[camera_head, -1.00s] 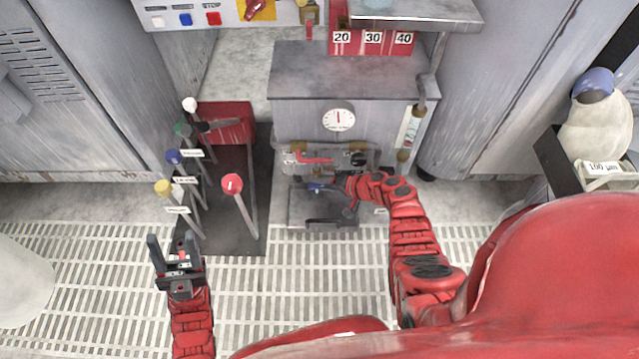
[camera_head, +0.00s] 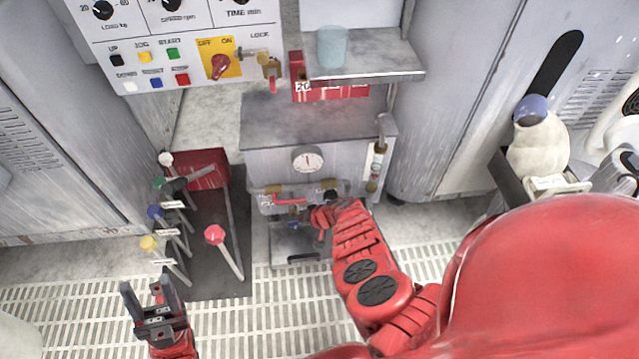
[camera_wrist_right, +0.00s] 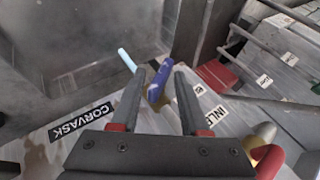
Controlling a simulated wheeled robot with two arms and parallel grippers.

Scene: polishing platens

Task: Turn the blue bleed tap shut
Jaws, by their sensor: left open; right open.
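The blue bleed tap (camera_head: 293,226) is low on the front of the grey unit, below a red lever (camera_head: 290,201). In the right wrist view the blue tap handle (camera_wrist_right: 156,88) shows between the two fingers, with a gap on either side. My right gripper (camera_wrist_right: 160,72) is open around it, pointing at the unit; whether a finger touches it I cannot tell. In the head view my right gripper (camera_head: 312,222) is small and partly hidden by its own arm. My left gripper (camera_head: 146,284) is open and empty at the lower left, away from the unit.
Several levers with coloured knobs, including a red one (camera_head: 214,234), stand left of the unit. A gauge (camera_head: 308,159) is on the unit's front. A control panel (camera_head: 180,50) is at upper left. A bottle (camera_head: 538,150) stands at right. The grated floor (camera_head: 60,305) is open.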

